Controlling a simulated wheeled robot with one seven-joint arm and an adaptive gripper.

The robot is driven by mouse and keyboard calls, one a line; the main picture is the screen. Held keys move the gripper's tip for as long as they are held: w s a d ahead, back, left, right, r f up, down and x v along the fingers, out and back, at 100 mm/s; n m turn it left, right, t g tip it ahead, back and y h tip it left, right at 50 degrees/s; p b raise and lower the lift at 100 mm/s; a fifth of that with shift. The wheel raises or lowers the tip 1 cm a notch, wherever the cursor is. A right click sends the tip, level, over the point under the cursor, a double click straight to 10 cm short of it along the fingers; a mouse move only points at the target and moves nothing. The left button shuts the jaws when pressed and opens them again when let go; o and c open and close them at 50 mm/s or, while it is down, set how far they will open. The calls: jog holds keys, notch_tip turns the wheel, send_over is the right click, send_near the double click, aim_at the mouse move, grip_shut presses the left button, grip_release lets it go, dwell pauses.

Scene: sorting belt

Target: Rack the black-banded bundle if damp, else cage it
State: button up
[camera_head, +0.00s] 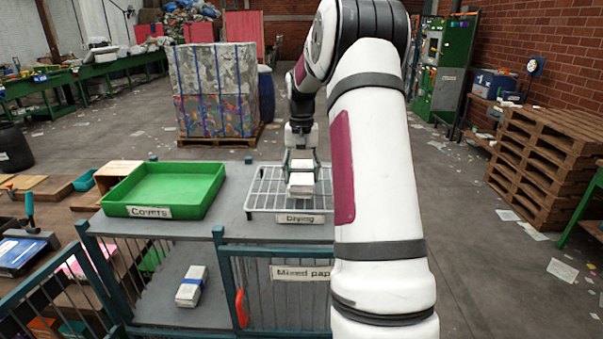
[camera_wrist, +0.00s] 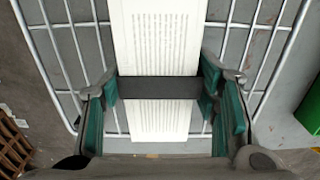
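The black-banded bundle (camera_wrist: 160,45) is a white stack of paper with a dark band across it. My gripper (camera_wrist: 160,88) has its teal-padded fingers closed against the bundle's two sides at the band. In the head view the bundle (camera_head: 301,184) is below my gripper (camera_head: 302,168), over the wire drying rack (camera_head: 262,197) labelled "Drying". I cannot tell if it touches the wires. No damp mark shows on its visible face. The cage (camera_head: 278,251), labelled "Mixed pap…", stands in front and below, partly hidden by my arm.
A green "Covers" tray (camera_head: 206,207) stands left of the rack and looks empty. A blue-banded white bundle (camera_head: 191,287) lies on the grey surface below it. Wooden pallets (camera_head: 545,150) are stacked at right. A strapped bale (camera_head: 215,90) stands behind.

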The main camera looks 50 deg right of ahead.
jog(key=o, duration=0.4)
notch_tip(320, 180, up, 12)
jog(key=shift+r, duration=0.1)
dwell(0.4)
